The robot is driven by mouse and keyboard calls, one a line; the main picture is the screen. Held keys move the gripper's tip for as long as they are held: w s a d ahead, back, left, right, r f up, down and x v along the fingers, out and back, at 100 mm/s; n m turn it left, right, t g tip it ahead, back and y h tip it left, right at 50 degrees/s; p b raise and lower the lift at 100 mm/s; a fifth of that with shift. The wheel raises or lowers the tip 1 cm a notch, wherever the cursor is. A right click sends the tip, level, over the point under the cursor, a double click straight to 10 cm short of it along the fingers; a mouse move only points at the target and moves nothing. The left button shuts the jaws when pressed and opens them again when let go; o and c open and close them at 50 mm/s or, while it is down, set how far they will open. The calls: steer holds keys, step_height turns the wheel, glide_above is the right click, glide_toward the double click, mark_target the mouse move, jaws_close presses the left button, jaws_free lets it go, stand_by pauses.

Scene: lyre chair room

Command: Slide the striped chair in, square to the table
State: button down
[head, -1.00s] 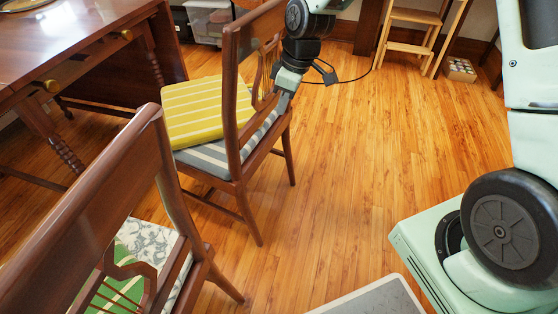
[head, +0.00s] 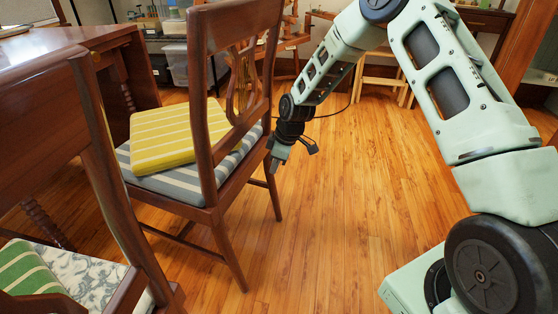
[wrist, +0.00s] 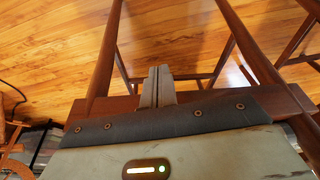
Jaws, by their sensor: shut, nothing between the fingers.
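The striped chair (head: 178,183) is wooden with a lyre back and a grey-and-white striped seat. A yellow striped cushion (head: 175,133) lies on the seat. The chair stands at an angle beside the wooden table (head: 120,40), its back towards me and its seat facing the table side. My gripper (head: 276,168) is shut and empty, low at the right of the chair back, close to the seat's rear edge. In the wrist view the shut fingers (wrist: 158,86) point at a wooden chair rail and legs; I cannot tell whether they touch.
A second wooden chair (head: 100,150) with a floral seat and green striped cushion (head: 28,270) fills the near left. Storage bins (head: 175,62) and a wooden step stool (head: 381,80) stand behind. The floor (head: 330,230) right of the chair is open.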

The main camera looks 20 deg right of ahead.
steer(key=a, duration=0.1)
steer(key=w+a+f+b, duration=0.1)
steer(key=w+a+b, duration=0.1)
steer(key=shift+w+a+f, duration=0.2)
steer(key=shift+w+a, duration=0.05)
steer(key=shift+a, duration=0.05)
